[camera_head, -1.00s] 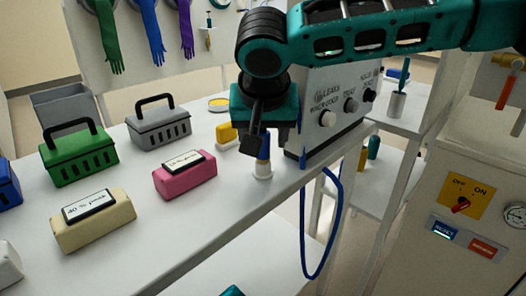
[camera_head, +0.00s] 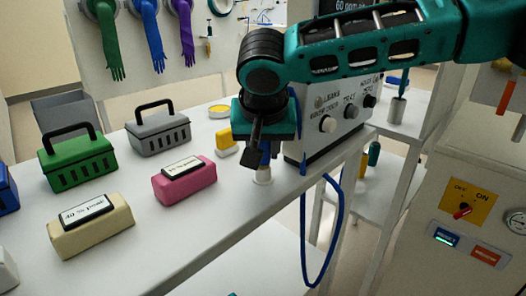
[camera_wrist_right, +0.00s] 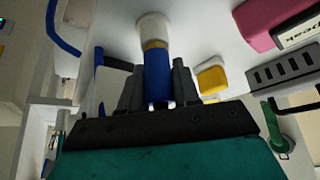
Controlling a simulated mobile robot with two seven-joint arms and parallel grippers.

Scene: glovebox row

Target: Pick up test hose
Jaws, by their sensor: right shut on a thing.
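The test hose (camera_head: 335,235) is a thin blue tube that hangs in a loop below the table edge, by the grey tester box. Its thick blue end piece (camera_wrist_right: 157,75) stands upright in a small white holder (camera_head: 262,177) near the table's front edge. My right gripper (camera_head: 261,156) points down and is shut on this end piece. In the right wrist view, dark fingers sit on both sides of it, and the holder (camera_wrist_right: 153,27) is just beyond the tips. The end piece appears still at the holder. My left gripper is not in view.
The tester box (camera_head: 330,128) stands close right of my gripper. A yellow block (camera_head: 227,139), a pink block (camera_head: 184,180) and a cream block (camera_head: 91,225) lie to the left. Green (camera_head: 78,163) and grey (camera_head: 158,132) carriers stand behind.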

